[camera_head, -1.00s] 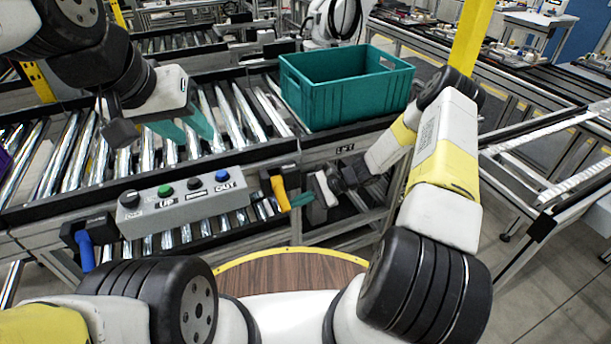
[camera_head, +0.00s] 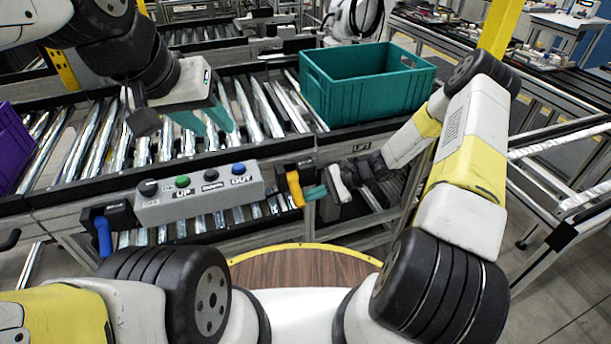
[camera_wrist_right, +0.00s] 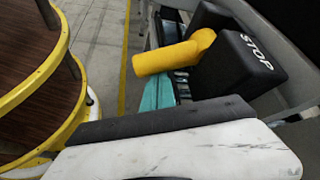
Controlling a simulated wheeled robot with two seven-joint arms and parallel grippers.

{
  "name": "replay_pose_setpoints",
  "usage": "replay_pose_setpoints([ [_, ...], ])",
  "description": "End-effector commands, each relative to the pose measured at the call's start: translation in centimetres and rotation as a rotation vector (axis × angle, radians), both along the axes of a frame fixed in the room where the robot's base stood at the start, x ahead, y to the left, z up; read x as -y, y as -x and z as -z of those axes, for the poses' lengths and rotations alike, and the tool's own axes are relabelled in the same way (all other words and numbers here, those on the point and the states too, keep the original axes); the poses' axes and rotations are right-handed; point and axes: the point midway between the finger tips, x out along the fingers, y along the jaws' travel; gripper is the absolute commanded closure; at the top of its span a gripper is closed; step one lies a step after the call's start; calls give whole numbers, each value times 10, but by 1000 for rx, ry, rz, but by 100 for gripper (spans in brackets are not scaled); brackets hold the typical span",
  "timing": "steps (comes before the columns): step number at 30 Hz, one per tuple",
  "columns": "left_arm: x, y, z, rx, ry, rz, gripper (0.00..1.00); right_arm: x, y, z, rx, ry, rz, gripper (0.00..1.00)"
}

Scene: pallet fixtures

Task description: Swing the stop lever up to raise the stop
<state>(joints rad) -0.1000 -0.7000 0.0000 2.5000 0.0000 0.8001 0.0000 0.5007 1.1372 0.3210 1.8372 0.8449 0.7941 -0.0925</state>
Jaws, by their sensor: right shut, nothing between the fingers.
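The stop lever is a yellow handle (camera_head: 295,188) on a black block at the conveyor's front side, right of the button box. It hangs downward in the head view. In the right wrist view the yellow handle (camera_wrist_right: 172,58) joins a black block marked STOP (camera_wrist_right: 252,60). My right gripper (camera_head: 315,192) is shut and empty, its teal fingertips close to the right of the handle's lower part. The fingers (camera_wrist_right: 158,93) show just below the handle in the wrist view; I cannot tell whether they touch it. My left gripper (camera_head: 205,118) is open and empty above the rollers.
A grey button box (camera_head: 200,195) with UP and OUT labels sits on the front edge. A blue lever (camera_head: 103,237) hangs at its left. A teal crate (camera_head: 365,90) stands on the conveyor (camera_head: 75,150), and a purple crate (camera_head: 12,150) is at the left edge.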

Motion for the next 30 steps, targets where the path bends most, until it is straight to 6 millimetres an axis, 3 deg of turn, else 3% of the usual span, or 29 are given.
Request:
replay_pose_setpoints([
  [17,0,0,0,0,0,0,64,1,5,-8,-123,42,-4,100],
  [30,0,0,0,0,0,0,64,3,14,-32,-476,159,-6,100],
])
